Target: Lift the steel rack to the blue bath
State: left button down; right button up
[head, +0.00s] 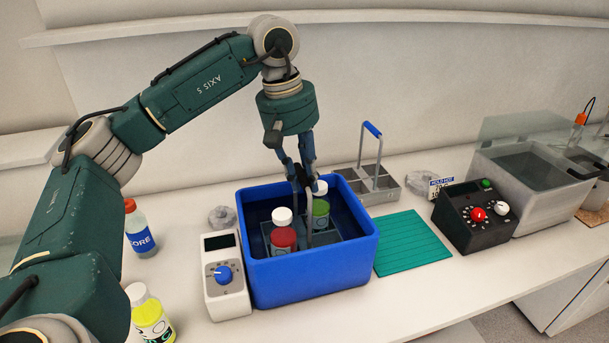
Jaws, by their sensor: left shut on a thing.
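The blue bath (322,279) stands in the middle of the counter. Inside it is a grey steel rack (325,238) carrying a red bottle (283,239) and a green bottle (320,212), both with white caps. My left gripper (303,182) points down over the bath and is shut on the top of this rack's handle. The bath's walls hide the rack's base, so I cannot tell if it touches the floor. A second steel rack (382,190), empty, with a blue grip, stands behind the bath to the right. My right gripper is not in view.
A white control box (225,281) adjoins the bath's left side. A teal mat (410,243) lies to its right, then a black control box (474,217) and a grey tank (530,185). Two loose bottles (140,230) (150,314) stand at left near my arm.

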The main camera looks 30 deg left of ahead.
pick_arm(q)
jog(key=c, duration=1.4)
grip_release()
jog(key=shift+c, duration=0.2)
jog(key=shift+s, duration=0.1)
notch_tip(320, 180, up, 12)
jog(key=s+a, duration=0.1)
jog(key=shift+s+a, duration=0.2)
jog(key=shift+s, duration=0.15)
